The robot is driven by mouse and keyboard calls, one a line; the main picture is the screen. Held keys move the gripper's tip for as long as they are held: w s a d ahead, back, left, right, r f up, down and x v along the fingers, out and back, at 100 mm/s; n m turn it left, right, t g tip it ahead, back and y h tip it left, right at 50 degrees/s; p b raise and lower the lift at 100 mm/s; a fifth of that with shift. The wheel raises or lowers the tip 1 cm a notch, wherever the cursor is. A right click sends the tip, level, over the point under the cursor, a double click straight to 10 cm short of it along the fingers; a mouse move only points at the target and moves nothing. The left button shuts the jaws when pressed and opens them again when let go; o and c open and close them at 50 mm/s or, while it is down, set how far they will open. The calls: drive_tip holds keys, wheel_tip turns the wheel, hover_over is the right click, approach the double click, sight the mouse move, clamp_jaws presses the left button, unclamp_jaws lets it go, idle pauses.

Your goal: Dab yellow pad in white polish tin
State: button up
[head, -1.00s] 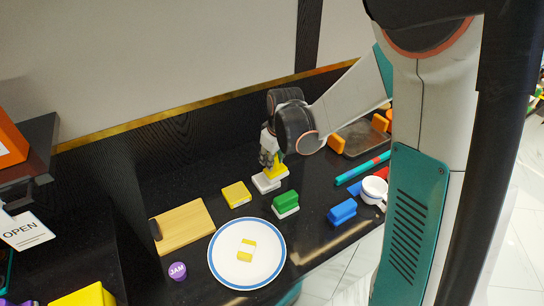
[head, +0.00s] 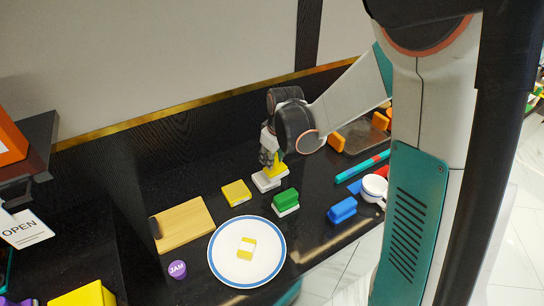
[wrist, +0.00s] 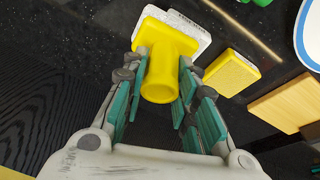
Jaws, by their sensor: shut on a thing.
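The yellow pad (wrist: 172,50) has a round upright handle and a square yellow plate. My gripper (wrist: 162,88) is shut on its handle, with fingers on both sides. In the head view the yellow pad (head: 280,169) shows partly behind my gripper (head: 270,160). Directly under the pad is a flat white square piece (head: 266,182), which looks like the white polish tin; it also shows past the pad's edge in the wrist view (wrist: 190,30). The pad hides its middle, and I cannot tell whether they touch.
A flat yellow block (head: 236,193) and a green block on a white base (head: 286,197) are close by. A blue block (head: 342,210), a cup (head: 373,188), a wooden board (head: 186,224) and a blue-rimmed plate (head: 223,266) stand around. The wall is behind.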

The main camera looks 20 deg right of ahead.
drive_tip(key=shift+f+b, duration=0.45)
drive_tip(key=shift+f, duration=0.1)
idle(0.9)
drive_tip(key=shift+r, duration=0.1)
idle(0.4)
drive_tip(key=shift+r+p, duration=2.9)
drive_tip(key=shift+r, duration=1.05)
drive_tip(key=shift+s+f, duration=0.1)
drive_tip(key=shift+f, duration=0.05)
